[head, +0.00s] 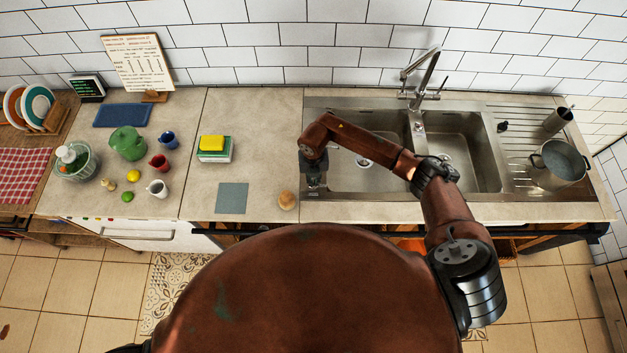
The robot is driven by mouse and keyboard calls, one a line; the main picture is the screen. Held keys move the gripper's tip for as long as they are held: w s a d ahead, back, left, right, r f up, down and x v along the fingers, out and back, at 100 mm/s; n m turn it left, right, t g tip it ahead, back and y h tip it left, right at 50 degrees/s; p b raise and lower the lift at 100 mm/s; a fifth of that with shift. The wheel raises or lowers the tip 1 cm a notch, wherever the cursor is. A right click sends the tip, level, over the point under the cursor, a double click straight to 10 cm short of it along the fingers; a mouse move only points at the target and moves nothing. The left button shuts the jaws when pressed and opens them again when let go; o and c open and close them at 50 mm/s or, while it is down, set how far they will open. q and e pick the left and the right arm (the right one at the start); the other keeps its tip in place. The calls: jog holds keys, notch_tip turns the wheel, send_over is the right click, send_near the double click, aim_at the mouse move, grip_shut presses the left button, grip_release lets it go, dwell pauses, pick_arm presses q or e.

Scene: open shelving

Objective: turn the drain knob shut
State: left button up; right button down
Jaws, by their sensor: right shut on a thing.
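My right arm reaches across the sink (476,198), and its gripper (313,183) points down at the sink's left rim. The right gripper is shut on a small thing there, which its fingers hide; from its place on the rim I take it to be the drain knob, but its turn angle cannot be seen. The left basin (350,180) is partly covered by my arm, and its round drain (364,163) shows in the floor. My left gripper is out of view.
A faucet (422,80) stands behind the sink. A small black object (502,126), a metal cup (557,120) and a pot (558,165) are on the right drainboard. A round brown object (287,200) and a grey square (232,198) lie left of my gripper.

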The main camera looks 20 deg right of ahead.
jog(key=n+b, duration=0.3)
jog(key=n, duration=0.1)
jog(key=shift+w+f+b, duration=0.1)
jog(key=shift+f+b, duration=0.05)
jog(key=shift+b, duration=0.25)
jog(key=n+b, duration=0.6)
jog(key=n, duration=0.1)
jog(key=shift+d+b, duration=0.1)
jog(key=shift+b, duration=0.25)
jog(key=n+b, duration=0.3)
jog(key=n, duration=0.1)
jog(key=shift+n+b, duration=0.65)
jog(key=shift+n, duration=0.15)
jog(key=shift+r, duration=0.2)
jog(key=c, duration=2.1)
grip_release()
notch_tip(320, 180, up, 12)
jog(key=shift+f, duration=0.1)
